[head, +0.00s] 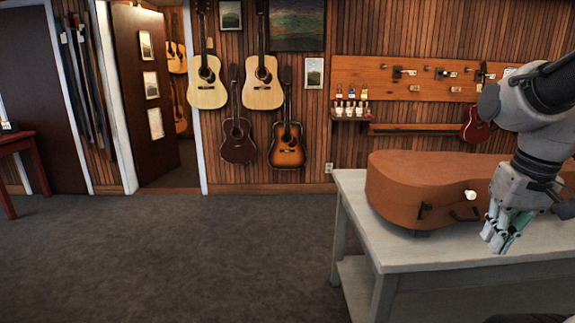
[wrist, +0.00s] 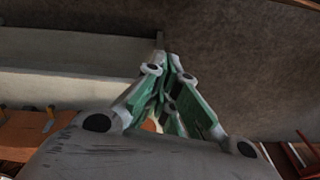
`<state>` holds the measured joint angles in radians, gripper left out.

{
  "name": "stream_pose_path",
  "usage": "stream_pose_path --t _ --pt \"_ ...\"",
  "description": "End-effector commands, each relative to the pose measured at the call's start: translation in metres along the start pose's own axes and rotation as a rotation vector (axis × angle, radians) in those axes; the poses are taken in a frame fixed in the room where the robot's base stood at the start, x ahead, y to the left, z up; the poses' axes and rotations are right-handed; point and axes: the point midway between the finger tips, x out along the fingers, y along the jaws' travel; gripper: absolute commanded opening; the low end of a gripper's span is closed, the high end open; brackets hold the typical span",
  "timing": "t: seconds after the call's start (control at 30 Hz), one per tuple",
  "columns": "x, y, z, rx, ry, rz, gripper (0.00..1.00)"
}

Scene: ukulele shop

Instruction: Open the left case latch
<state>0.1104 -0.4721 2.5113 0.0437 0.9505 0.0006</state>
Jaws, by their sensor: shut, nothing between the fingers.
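A brown instrument case (head: 415,180) lies closed on a pale table (head: 440,250) at the right of the head view. A small dark latch (head: 425,211) sits on its front side, towards the left end. A dark handle (head: 465,214) is on the same side, further right. A small white knob-like piece (head: 470,195) shows above the handle. My gripper (head: 496,240) points down in front of the case, right of the latch and handle, and is apart from the latch. In the wrist view my gripper's fingers (wrist: 166,62) come together, empty. My arm hides the case's right part.
The table's front edge and a lower shelf (head: 355,280) face me. Grey carpet (head: 200,260) is open to the left. Guitars (head: 262,85) hang on the back wall, with a tool board (head: 400,90) behind the case. A red-brown table (head: 15,145) stands far left.

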Motion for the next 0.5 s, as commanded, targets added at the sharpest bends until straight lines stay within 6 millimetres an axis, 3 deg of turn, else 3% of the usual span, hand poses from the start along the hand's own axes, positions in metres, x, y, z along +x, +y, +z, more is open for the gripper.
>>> stream_pose_path --t 0.1,0.2,0.5 --pt "-0.024 -0.003 0.015 -0.069 0.093 0.021 0.00" --pt "-0.038 -0.008 0.018 -0.102 0.166 0.016 0.00" --pt "-0.048 -0.015 0.018 -0.134 0.221 0.002 0.00"
